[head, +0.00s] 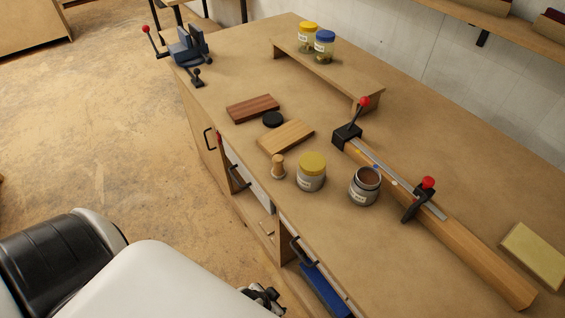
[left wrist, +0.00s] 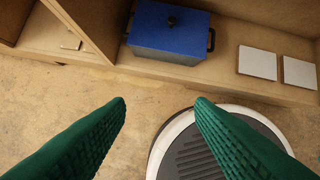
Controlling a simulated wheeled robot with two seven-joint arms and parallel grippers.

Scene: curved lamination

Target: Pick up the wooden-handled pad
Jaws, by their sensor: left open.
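A small upright wooden piece with a knobbed top (head: 278,166), which looks like the wooden-handled pad, stands near the bench's front edge, left of a yellow-lidded jar (head: 312,172). Its underside is hidden. My left gripper (left wrist: 160,101) shows two green ribbed fingers spread apart with nothing between them. It is below the bench top, over the floor in front of the open shelf, away from the pad. My right gripper is not in view.
An open jar (head: 365,186), wood blocks (head: 286,135) and a black disc (head: 273,120) are near the pad. A clamped beam (head: 460,235) lies at right. A blue box (left wrist: 170,30) sits on the lower shelf. Drawer handles (head: 238,178) stick out in front.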

